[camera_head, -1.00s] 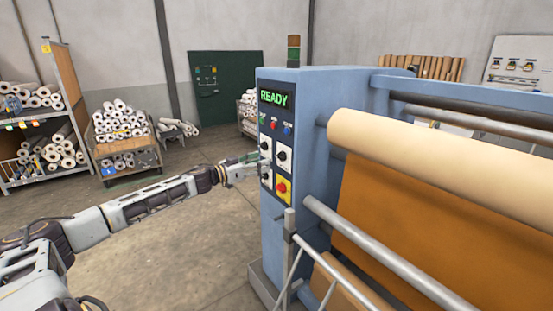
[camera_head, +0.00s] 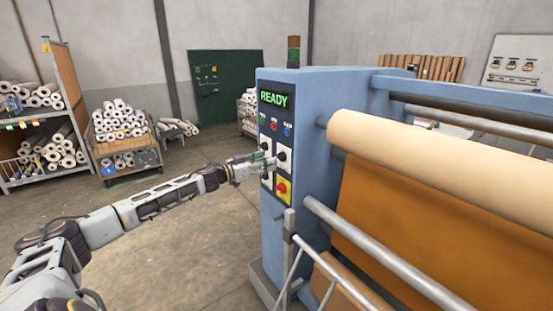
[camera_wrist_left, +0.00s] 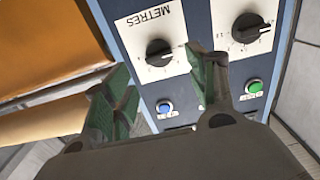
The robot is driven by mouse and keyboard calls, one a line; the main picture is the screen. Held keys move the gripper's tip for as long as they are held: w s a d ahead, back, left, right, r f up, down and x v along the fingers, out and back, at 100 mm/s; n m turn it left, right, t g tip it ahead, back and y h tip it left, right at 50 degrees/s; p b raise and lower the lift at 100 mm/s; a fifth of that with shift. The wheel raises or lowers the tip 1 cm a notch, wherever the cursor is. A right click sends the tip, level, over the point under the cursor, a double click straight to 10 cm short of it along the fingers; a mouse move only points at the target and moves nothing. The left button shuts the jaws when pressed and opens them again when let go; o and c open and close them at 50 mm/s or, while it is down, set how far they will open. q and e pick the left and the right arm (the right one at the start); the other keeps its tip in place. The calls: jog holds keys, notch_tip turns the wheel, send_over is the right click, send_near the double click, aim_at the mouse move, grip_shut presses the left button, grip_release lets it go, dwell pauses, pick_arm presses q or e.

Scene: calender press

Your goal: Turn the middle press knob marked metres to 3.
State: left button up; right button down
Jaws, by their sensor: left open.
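The metres knob (camera_wrist_left: 158,52) is a black round knob on a white plate printed METRES, upside down in the left wrist view. In the head view it shows as a dark knob (camera_head: 282,156) on the press panel, right of my gripper. My left gripper (camera_wrist_left: 163,68) is open, its green-padded fingers pointing at the panel, one on each side of the knob's picture position. I cannot tell whether they touch it. The knob's setting is too small to read. In the head view the gripper (camera_head: 262,162) is at the panel and hides part of it. My right gripper is not in view.
A second black knob (camera_wrist_left: 247,27) is beside it. A blue button (camera_wrist_left: 165,107) and a green button (camera_wrist_left: 254,86) are near the fingers. A red stop button (camera_head: 282,188) sits on yellow below. The display (camera_head: 273,99) reads READY. The large roll (camera_head: 430,160) is right of the cabinet.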

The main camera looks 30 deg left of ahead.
aim_at(278, 157)
pick_arm(q)
jog(key=shift+x, duration=0.8)
jog(key=shift+w+d+p, duration=0.3)
jog(key=shift+w+p, duration=0.15)
jog(key=shift+w, duration=0.2)
jog(key=shift+x, duration=0.95)
jog(key=shift+w+d, duration=0.1)
jog(key=shift+w, duration=0.2)
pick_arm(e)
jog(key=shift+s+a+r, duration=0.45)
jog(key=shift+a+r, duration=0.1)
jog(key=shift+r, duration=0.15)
pick_arm(q)
jog(key=c, duration=1)
jog(key=shift+p, duration=0.3)
